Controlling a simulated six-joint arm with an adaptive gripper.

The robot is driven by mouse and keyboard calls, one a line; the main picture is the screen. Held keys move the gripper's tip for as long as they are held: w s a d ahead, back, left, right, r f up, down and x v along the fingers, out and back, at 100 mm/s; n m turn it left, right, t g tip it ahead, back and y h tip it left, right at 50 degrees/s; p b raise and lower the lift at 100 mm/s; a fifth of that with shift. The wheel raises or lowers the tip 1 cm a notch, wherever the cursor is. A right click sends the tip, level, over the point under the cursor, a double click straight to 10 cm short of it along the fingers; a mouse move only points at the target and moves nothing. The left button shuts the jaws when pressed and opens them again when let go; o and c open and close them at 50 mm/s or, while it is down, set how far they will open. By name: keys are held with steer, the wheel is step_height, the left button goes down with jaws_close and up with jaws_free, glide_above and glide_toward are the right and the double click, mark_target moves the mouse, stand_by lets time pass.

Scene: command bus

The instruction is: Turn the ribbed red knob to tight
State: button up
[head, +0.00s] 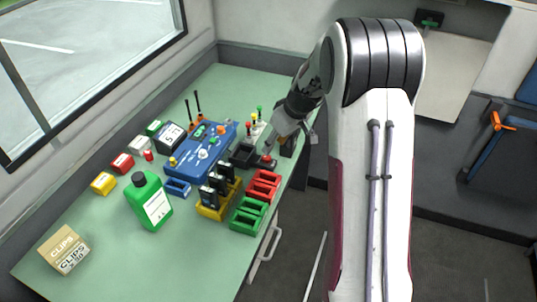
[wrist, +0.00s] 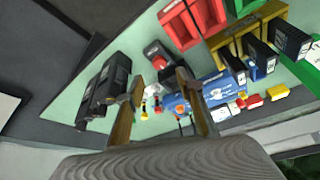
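A small red knob (wrist: 159,62) sits on a dark box in the wrist view, just beyond and between my fingertips. Its ribs are too small to make out. In the head view a red knob (head: 267,159) shows on a dark base beside the red trays, close under my gripper. My gripper (wrist: 157,88) is open, its two tan fingers apart with nothing between them. In the head view my gripper (head: 272,145) is small and partly hidden by my wrist. I cannot tell whether a finger touches the knob.
A blue control box (head: 203,150) with knobs and antennas stands left of my gripper. Red trays (head: 263,187), a green tray (head: 249,215) and a yellow rack (head: 217,208) stand in front. A green bottle (head: 149,202) is further left. The bench's front left is mostly clear.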

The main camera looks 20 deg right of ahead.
mark_target(267, 157)
steer(key=shift+n, duration=0.3)
steer(key=shift+x, duration=3.9)
jaws_close()
